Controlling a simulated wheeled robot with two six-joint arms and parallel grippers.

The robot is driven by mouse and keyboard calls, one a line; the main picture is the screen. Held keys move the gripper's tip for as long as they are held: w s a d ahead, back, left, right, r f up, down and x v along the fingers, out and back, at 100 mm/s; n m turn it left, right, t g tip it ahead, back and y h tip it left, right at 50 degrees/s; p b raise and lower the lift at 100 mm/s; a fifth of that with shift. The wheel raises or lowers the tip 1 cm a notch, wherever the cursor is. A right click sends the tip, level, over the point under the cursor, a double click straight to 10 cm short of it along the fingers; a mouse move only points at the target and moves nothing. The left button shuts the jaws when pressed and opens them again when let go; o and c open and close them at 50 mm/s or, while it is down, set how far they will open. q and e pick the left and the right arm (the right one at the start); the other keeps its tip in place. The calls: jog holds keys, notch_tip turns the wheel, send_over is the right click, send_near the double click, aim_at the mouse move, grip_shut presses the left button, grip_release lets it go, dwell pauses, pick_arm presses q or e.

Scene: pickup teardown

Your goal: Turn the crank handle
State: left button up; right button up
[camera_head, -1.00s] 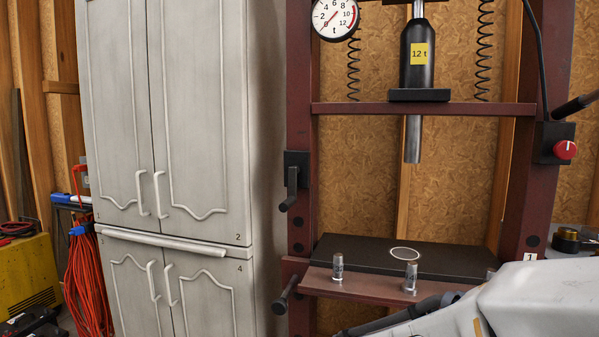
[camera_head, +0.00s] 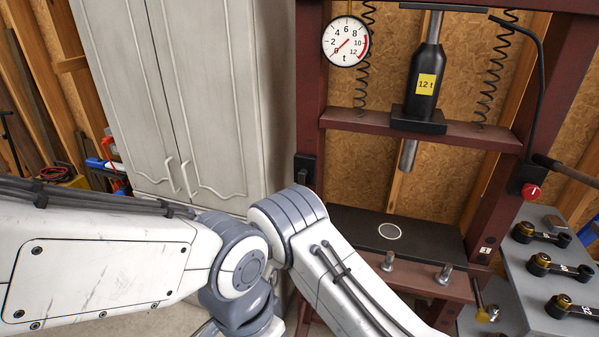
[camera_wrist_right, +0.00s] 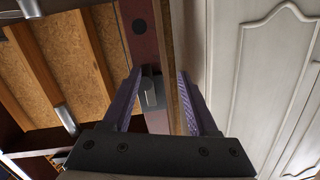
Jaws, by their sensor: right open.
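The crank handle is black, on the left red post of the press. In the head view only its dark mount (camera_head: 305,170) shows; my arm hides what is below. In the right wrist view the dark crank (camera_wrist_right: 151,92) appears between the fingers of my right gripper (camera_wrist_right: 159,76), nearer the left finger. The gripper is open. I cannot tell how deep the crank lies between the fingers, and no contact is clear. My left gripper is not in view.
The grey cabinet (camera_head: 225,100) stands close left of the press. A grey bench (camera_head: 528,290) with several black tools is at right. My white arm links fill the lower left and middle.

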pick_arm(q)
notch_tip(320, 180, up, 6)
jog(key=p, duration=0.4)
jog(key=shift+p, duration=0.3)
pick_arm(e)
jog(key=w+d, duration=0.1)
jog(key=w, duration=0.2)
jog(key=w+d+r+h, duration=0.1)
jog(key=w+d, duration=0.1)
jog(key=w, duration=0.1)
jog(key=w+d+h, duration=0.1)
jog(key=w+d, duration=0.1)
jog(key=w, duration=0.1)
jog(key=shift+w+d+r+m+t, duration=0.2)
jog(key=shift+r+m+t, duration=0.1)
jog(key=shift+m+t, duration=0.1)
grip_shut()
jog(key=shift+f, duration=0.1)
